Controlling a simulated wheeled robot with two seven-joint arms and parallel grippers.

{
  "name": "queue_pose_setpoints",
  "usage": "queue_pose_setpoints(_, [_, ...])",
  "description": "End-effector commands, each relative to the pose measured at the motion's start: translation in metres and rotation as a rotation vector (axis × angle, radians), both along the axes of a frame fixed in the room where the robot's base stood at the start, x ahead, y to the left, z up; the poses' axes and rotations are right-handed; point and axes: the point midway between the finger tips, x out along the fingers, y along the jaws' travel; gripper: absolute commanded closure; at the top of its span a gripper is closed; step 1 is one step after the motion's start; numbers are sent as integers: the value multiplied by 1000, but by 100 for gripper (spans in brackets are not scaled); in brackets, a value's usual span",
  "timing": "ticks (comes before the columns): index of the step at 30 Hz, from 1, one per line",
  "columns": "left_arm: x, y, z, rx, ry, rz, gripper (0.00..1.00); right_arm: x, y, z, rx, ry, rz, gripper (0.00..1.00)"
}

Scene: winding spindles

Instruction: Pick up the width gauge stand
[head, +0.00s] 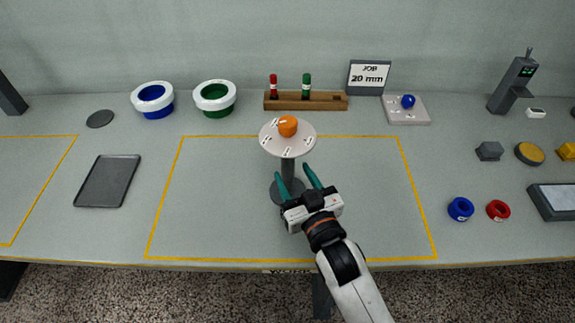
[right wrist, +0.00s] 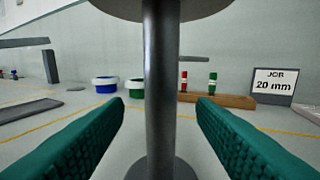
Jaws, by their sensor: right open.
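The width gauge stand, which I take to be the upright grey post (head: 288,168) with a round pale labelled top (head: 296,146) and a dark round base (head: 277,190), stands in the middle of the table. An orange knob-like piece (head: 288,126) sits on its top. My right gripper (head: 294,169) is open, its green fingers pointing at the post. In the right wrist view the post (right wrist: 160,80) rises between the open fingers (right wrist: 160,101), with a gap on each side. I cannot tell how deep it is between them. My left gripper is not in view.
A wooden rack (head: 330,101) with red and green pieces and a "JOB 20 mm" sign (head: 368,77) stand behind. Blue (head: 153,88) and green (head: 214,87) rings are back left, a dark tray (head: 108,181) left. Small rings (head: 460,209) lie right. The outlined area around the stand is clear.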

Motion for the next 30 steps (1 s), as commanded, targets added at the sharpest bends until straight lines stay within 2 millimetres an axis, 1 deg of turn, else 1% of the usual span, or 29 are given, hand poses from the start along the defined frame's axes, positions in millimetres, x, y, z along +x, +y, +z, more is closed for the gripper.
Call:
queue_pose_setpoints(3, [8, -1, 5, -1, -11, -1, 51, 18, 7, -2, -1, -2, 0, 49])
queue_pose_setpoints(6, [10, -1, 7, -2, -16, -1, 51, 32, 12, -3, 0, -2, 0, 49])
queue_pose_setpoints(9, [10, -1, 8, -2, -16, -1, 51, 40, 16, -4, 0, -1, 1, 49])
queue_pose_setpoints(17, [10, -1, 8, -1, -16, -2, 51, 42, 16, -5, 0, 0, 1, 49])
queue_pose_setpoints(20, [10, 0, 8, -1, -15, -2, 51, 41, 16, -5, 0, 0, 1, 63])
queue_pose_setpoints(21, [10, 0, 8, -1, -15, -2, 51, 41, 16, -5, 0, 0, 2, 70])
queue_pose_setpoints(26, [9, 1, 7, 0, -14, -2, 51, 41, 16, -5, 0, 0, 2, 96])
queue_pose_setpoints(27, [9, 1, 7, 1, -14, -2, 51, 41, 16, -5, -1, 0, 2, 100])
queue_pose_setpoints(30, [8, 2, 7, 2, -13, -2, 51, 41, 17, -3, 2, -4, 2, 100])
